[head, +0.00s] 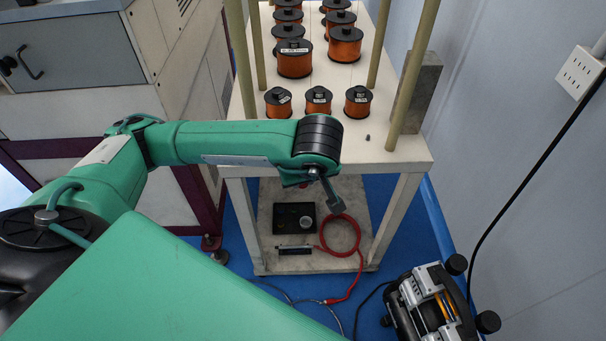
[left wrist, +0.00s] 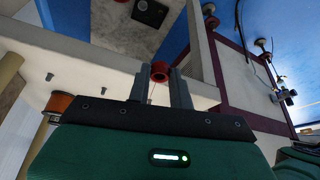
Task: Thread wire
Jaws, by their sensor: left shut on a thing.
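My left gripper shows from behind in the left wrist view (left wrist: 160,72), with its two grey fingers pointing away over the white table's front edge. It is shut on a small red round piece (left wrist: 159,71) between the fingertips. A thin pale line, which looks like wire, shows between the fingers. Copper-coloured wire spools (head: 318,100) with black caps stand upright on the table. My right gripper is not in view.
Tan posts (head: 413,75) rise from the table. A grey machine (head: 70,50) stands left; a pump-like device (head: 432,305) stands at lower right.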

